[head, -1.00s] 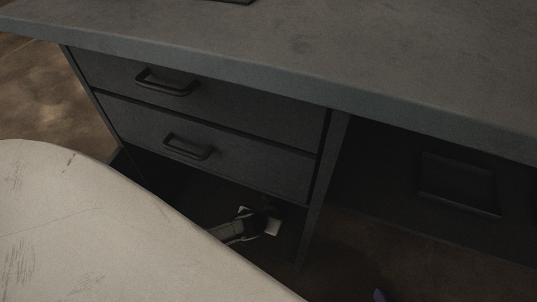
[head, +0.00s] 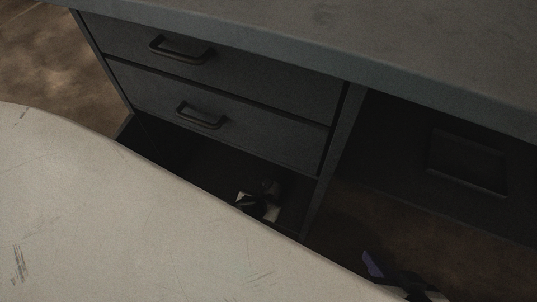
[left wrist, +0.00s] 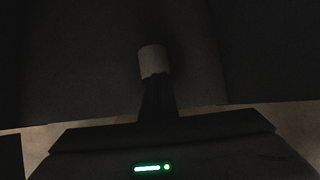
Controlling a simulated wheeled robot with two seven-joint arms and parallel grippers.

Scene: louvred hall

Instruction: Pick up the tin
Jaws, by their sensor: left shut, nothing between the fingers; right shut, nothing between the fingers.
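The tin is a small pale cylinder (left wrist: 152,61) in the left wrist view, in dim light, just beyond my left fingers. My left gripper (left wrist: 154,84) is shut and empty; its fingertips overlap the lower edge of the tin in the picture, and I cannot tell whether they touch. In the head view my left gripper (head: 262,202) is a dark shape low in the space under two drawers. Pale patches around it may be the tin, partly hidden. My right gripper (head: 385,272) is dark with a purplish part at the bottom right, shut and away from the tin.
A grey desk (head: 400,55) has an upper drawer (head: 240,60) and a lower drawer (head: 225,115), both closed, with bar handles. A dark open space (head: 190,160) lies below them. A recessed dark panel (head: 465,163) is at right. A large pale surface (head: 120,220) blocks the lower left.

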